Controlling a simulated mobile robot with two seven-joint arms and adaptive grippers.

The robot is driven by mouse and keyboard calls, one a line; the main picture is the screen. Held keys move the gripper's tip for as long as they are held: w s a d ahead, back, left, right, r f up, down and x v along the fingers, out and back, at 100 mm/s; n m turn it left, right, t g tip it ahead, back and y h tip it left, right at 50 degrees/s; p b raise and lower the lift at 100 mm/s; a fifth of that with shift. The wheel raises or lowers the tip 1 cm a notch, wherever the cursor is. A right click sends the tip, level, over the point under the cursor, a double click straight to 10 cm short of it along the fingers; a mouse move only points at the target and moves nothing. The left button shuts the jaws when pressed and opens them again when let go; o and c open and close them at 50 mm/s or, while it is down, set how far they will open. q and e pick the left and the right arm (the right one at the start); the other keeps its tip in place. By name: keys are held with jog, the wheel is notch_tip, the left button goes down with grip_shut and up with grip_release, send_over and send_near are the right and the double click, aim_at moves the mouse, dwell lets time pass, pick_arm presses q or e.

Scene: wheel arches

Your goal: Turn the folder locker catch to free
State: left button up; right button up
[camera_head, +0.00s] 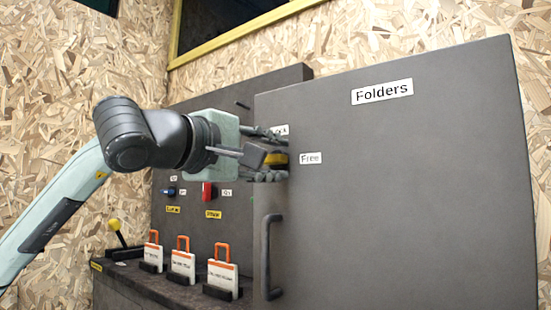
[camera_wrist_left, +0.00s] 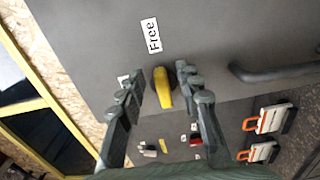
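The folder locker (camera_head: 400,200) is a large grey door with a "Folders" label (camera_head: 382,92). Its yellow catch (camera_head: 278,158) is near the door's left edge, partly covered by my left gripper in the head view. The catch (camera_wrist_left: 163,92) shows fully in the wrist view. A "Free" label (camera_head: 311,158) is right of the catch; another label (camera_head: 281,130) above it is partly hidden. My left gripper (camera_head: 268,155) is open at the door, its fingers (camera_wrist_left: 160,78) on either side of the catch, with visible gaps. Which label the catch points at is unclear. My right gripper is out of view.
A dark door handle (camera_head: 268,255) stands below the catch. Left of the door, a grey panel (camera_head: 240,235) carries a red switch (camera_head: 208,192) and a blue one (camera_head: 169,191). Several white tags with orange loops (camera_head: 182,263) stand on the ledge. A yellow-knobbed lever (camera_head: 115,226) is farther left.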

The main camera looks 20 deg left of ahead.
pick_arm(q)
jog(key=v, duration=1.1)
jog(key=shift+s, duration=0.1)
